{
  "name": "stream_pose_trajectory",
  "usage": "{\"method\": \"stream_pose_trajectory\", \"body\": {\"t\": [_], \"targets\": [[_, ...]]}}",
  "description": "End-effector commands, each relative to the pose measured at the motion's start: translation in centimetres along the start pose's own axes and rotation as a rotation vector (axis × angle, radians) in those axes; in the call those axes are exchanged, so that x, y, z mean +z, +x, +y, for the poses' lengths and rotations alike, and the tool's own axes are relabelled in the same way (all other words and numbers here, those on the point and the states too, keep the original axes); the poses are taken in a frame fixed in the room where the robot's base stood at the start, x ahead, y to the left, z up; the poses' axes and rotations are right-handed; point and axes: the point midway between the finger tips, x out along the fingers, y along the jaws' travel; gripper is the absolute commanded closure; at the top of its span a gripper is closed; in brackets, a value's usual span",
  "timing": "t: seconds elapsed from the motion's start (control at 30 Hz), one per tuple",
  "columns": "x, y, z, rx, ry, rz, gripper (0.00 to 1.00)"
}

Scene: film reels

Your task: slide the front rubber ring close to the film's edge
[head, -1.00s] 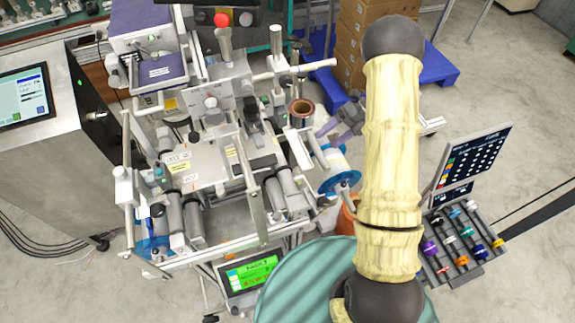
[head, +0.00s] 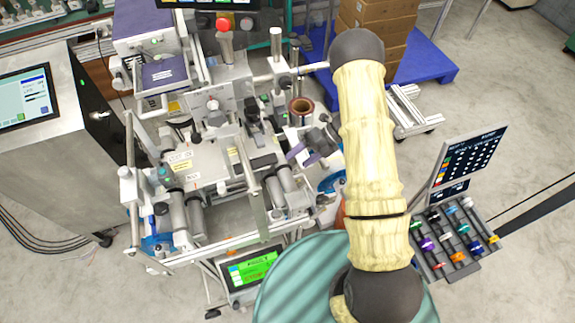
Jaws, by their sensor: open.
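My gripper (head: 302,154) shows as small purple-grey fingers to the left of my padded arm. It is open, over the right side of the machine, just below a brown-rimmed roll (head: 301,107) on a post. A blue-rimmed film reel (head: 331,183) is partly hidden behind my arm, below and to the right of the gripper. Grey rollers (head: 277,190) lie left of the reel. I cannot make out the front rubber ring or the film's edge at this size. I see nothing held between the fingers.
The machine (head: 200,165) fills the centre left, with upright posts and bars near the gripper. A green-lit screen (head: 252,270) sits below it. A rack of coloured-ringed rods (head: 455,235) and a dark panel (head: 470,165) stand right. Boxes (head: 377,28) are stacked behind.

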Motion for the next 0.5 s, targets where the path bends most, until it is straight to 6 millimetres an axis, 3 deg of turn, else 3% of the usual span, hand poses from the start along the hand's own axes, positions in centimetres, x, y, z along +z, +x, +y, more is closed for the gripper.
{"method": "stream_pose_trajectory", "body": {"t": [0.3,0.5], "targets": [[-0.1,5.1,0.1,0.002,0.000,0.003,0.27],[0.0,6.2,0.1,0.000,0.000,0.000,0.27]]}}
